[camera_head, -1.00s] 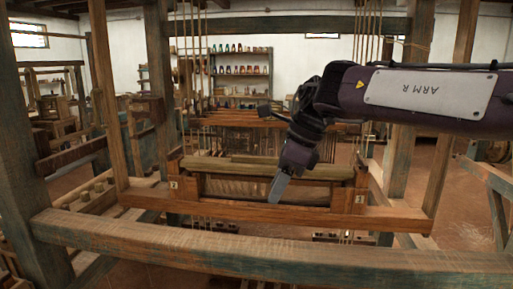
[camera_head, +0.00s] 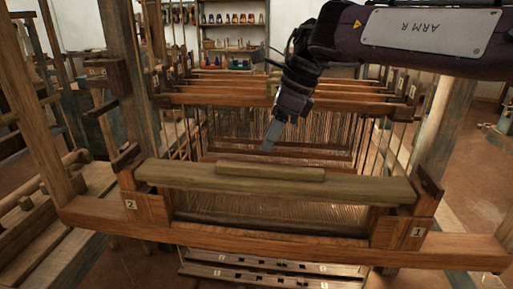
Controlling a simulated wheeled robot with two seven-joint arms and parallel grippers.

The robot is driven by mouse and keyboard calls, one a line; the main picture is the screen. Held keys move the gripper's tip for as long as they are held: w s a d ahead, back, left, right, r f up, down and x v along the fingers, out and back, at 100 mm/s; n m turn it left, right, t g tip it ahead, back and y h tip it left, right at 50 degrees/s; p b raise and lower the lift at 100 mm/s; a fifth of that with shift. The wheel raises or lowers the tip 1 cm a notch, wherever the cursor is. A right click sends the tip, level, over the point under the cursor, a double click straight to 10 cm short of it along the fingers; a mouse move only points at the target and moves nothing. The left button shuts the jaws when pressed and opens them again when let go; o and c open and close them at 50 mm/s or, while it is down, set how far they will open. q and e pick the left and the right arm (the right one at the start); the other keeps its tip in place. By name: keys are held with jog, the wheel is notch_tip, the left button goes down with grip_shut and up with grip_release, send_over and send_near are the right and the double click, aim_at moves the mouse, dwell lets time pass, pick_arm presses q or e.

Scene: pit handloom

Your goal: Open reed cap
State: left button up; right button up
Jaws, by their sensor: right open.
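The reed cap (camera_head: 350,188) is a long, pale greenish-brown wooden bar lying across the top of the batten frame. A thinner strip (camera_head: 270,172) runs along its middle. Below the cap is a narrow band of reed, above a dark rail (camera_head: 270,225). The end blocks are marked 2 (camera_head: 150,208) on the left and 1 (camera_head: 402,232) on the right. My right gripper (camera_head: 271,136) points down beyond the middle of the cap, with its grey fingertip apart from the strip in the picture. It is open and holds nothing visible. My left gripper is out of view.
Behind the cap are warp threads (camera_head: 320,135) and several shaft bars (camera_head: 200,99). Treadles (camera_head: 270,269) lie below. Posts stand at both sides, and shelves (camera_head: 232,35) are at the back.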

aim_at(256, 165)
jog(key=x, duration=0.7)
jog(key=shift+s+a+f+p, duration=0.15)
jog(key=shift+f+p, duration=0.05)
jog(key=shift+p, duration=0.2)
jog(key=shift+s, duration=0.1)
jog(key=shift+c, duration=0.4)
grip_shut()
